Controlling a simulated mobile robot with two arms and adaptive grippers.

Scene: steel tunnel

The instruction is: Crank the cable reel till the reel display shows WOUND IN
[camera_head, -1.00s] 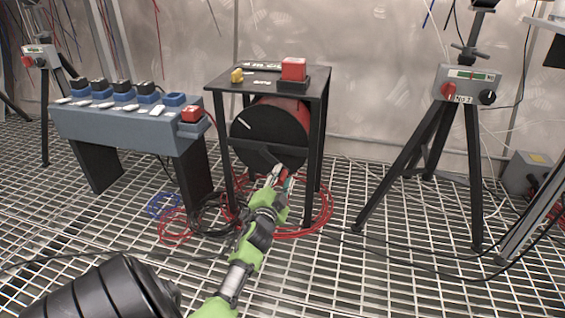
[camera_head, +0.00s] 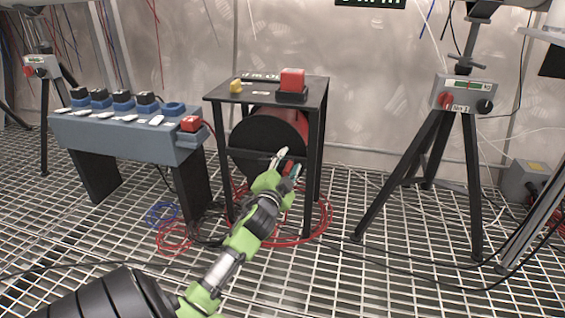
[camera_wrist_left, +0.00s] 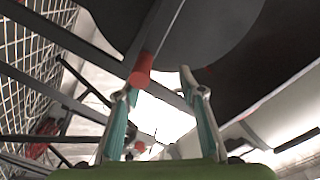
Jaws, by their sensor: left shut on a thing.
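The cable reel (camera_head: 262,138) is a dark round drum with a red side, held in a black frame table. Its crank has a red handle (camera_wrist_left: 140,72), seen between my fingers in the left wrist view, nearer the left finger. My left gripper (camera_head: 287,163) is at the lower right of the drum face, shut on the crank handle. In the head view the fingers largely hide the handle. A small lettered plate (camera_head: 262,77) lies on the table top, too small to read. A dark sign with green characters (camera_head: 370,2) is cut off at the top edge. My right gripper is not in view.
A red block (camera_head: 292,79) and a yellow knob (camera_head: 236,86) are on the reel table. A blue-grey switch bench (camera_head: 125,135) stands left, a tripod with a control box (camera_head: 465,94) right. Red cable loops (camera_head: 318,222) lie on the grating floor below.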

